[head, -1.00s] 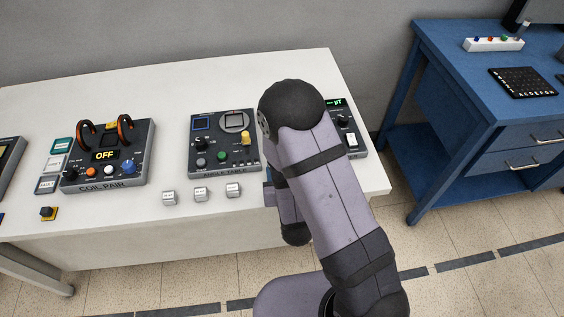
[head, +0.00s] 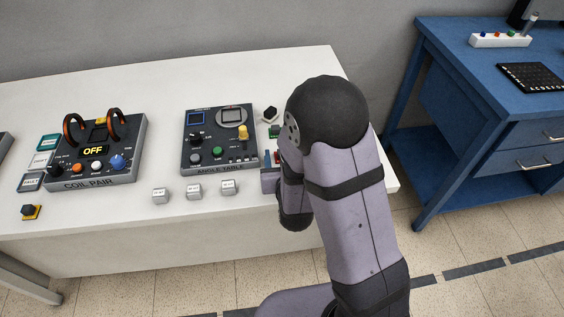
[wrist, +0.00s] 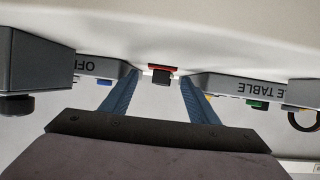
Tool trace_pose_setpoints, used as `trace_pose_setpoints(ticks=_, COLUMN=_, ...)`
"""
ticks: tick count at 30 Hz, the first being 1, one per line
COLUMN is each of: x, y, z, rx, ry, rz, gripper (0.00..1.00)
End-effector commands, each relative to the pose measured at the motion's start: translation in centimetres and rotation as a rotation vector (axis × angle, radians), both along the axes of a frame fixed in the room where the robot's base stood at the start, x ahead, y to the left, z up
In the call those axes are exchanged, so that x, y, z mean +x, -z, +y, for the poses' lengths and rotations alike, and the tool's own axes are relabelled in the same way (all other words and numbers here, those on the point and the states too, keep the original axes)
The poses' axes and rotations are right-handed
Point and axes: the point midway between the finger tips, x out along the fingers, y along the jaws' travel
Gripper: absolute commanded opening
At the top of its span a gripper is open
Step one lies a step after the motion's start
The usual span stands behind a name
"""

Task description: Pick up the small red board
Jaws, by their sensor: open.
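The small red board (wrist: 162,67) lies in the wrist view with a dark block (wrist: 161,77) on it. It appears between and just beyond the tips of the two blue fingers of my gripper (wrist: 159,84). The fingers are apart, with nothing clamped between them. In the head view a bit of red (head: 277,156) shows by my gripper (head: 274,160), probably this board, partly hidden by my arm. I cannot tell whether the fingers touch it.
The angle table unit (head: 219,145) stands close left of my gripper, with several small white blocks (head: 194,191) in front. The coil pair unit (head: 97,160) and a small yellow board (head: 31,212) are farther left. My arm hides part of the white table (head: 310,70)'s right end.

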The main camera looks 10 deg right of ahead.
Motion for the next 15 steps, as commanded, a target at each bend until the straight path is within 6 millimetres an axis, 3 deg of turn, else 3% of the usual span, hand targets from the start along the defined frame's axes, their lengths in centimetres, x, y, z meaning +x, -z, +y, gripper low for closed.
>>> trace_pose_setpoints(ticks=15, x=1.24, y=0.82, z=-0.06, rx=0.002, ry=0.0, rz=-0.003, gripper=0.55)
